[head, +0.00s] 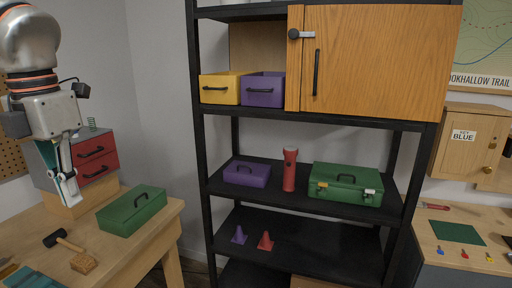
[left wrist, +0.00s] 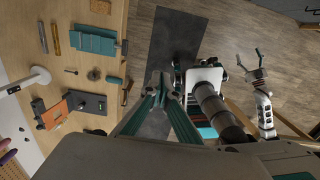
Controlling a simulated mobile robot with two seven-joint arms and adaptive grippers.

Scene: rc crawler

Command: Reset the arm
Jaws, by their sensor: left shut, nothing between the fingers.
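My left gripper (head: 68,188) hangs at the left of the head view, fingers pointing down, beside the grey and red drawer cabinet and above the wooden table. Its fingers are shut with nothing between them. In the left wrist view its fingertips (left wrist: 160,82) meet, pointing up the picture. My right gripper (left wrist: 252,66) shows at the right of the left wrist view, above the floor, its fingers spread and empty. It is not in the head view.
The table (head: 150,232) bears a green box (head: 132,211), a mallet (head: 64,239) and the drawer cabinet (head: 92,157). A black shelf rack (head: 320,119) stands at the centre, with a red flashlight (head: 290,170) and a green toolbox (head: 345,185). Wall lies between table and rack.

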